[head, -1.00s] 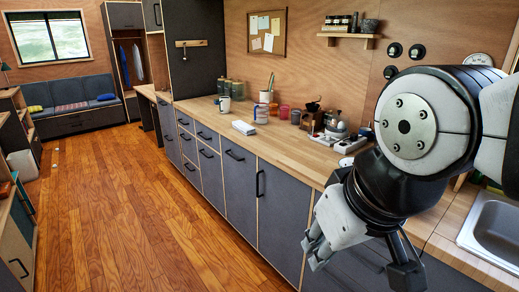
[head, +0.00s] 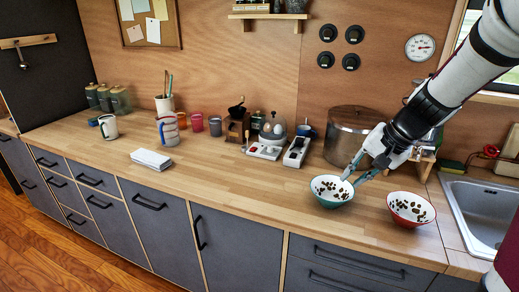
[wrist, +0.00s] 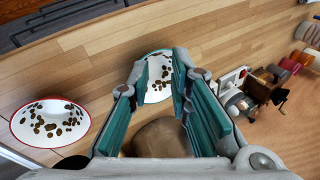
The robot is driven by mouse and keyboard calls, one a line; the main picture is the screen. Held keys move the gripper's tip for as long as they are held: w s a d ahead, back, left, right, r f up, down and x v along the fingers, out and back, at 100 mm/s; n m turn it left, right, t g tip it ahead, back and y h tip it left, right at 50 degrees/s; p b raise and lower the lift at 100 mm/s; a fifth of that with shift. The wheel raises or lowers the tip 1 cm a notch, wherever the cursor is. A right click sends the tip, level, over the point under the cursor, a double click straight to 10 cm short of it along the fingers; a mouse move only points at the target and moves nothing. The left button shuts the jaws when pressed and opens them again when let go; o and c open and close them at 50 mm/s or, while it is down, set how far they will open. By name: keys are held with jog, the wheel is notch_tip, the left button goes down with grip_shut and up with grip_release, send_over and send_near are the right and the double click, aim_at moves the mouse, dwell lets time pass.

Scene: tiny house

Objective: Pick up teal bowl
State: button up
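The teal bowl (head: 331,191) stands upright on the wooden counter, near its front edge. It is teal outside and white with dark brown spots inside. My gripper (head: 358,172) is just above and behind the bowl's right rim in the head view. In the wrist view the bowl (wrist: 157,88) shows between and beyond the fingertips of my gripper (wrist: 160,76). The fingers are apart and nothing is held. They hide parts of the bowl's sides, and I cannot tell whether a fingertip touches the rim.
A red bowl (head: 411,208) with similar spots stands right of the teal bowl. A large metal pot (head: 350,137) stands behind. White devices (head: 297,151) and a coffee grinder (head: 237,127) are at the left. The sink (head: 478,212) is far right.

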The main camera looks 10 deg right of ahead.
aim_at(350, 197)
jog(key=w+d+f+m, duration=0.3)
jog(key=d+f, duration=0.3)
jog(key=d, duration=0.2)
jog(key=shift+t, duration=0.3)
jog(key=x, duration=0.7)
jog(key=shift+w+d+f, duration=0.15)
jog(key=shift+f, duration=0.3)
jog(key=shift+p+x, duration=0.4)
jog(key=shift+x, duration=2.35)
jog(key=shift+w+r, duration=0.1)
jog(key=shift+w, duration=0.1)
grip_shut()
